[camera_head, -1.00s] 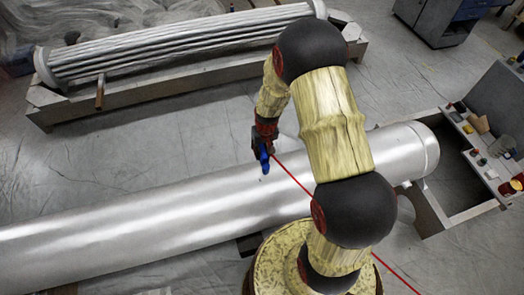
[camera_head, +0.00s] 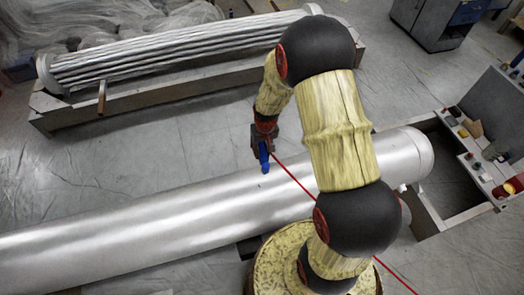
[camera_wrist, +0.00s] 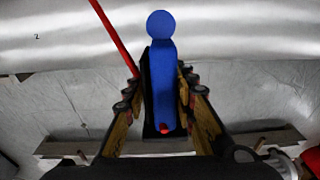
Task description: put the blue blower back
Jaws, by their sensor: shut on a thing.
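The blue blower (camera_head: 264,158) is in my gripper (camera_head: 263,146), above the long silver cylinder (camera_head: 160,205). In the wrist view the blue blower (camera_wrist: 163,80) stands between the two fingers of my gripper (camera_wrist: 160,92), which are shut on it. It has a round blue end at the top, a black part along its left side and a small red spot low down. A red hose (camera_head: 300,184) runs from near the gripper down to the right; it also shows in the wrist view (camera_wrist: 115,38), leading to the blower's left side.
A bundle of silver tubes (camera_head: 170,50) lies on a grey frame at the back left. A workbench (camera_head: 485,165) with several small items stands at the right. A grey cabinet (camera_head: 432,25) is at the top right. Sheeted floor (camera_head: 110,150) lies open between cylinder and tubes.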

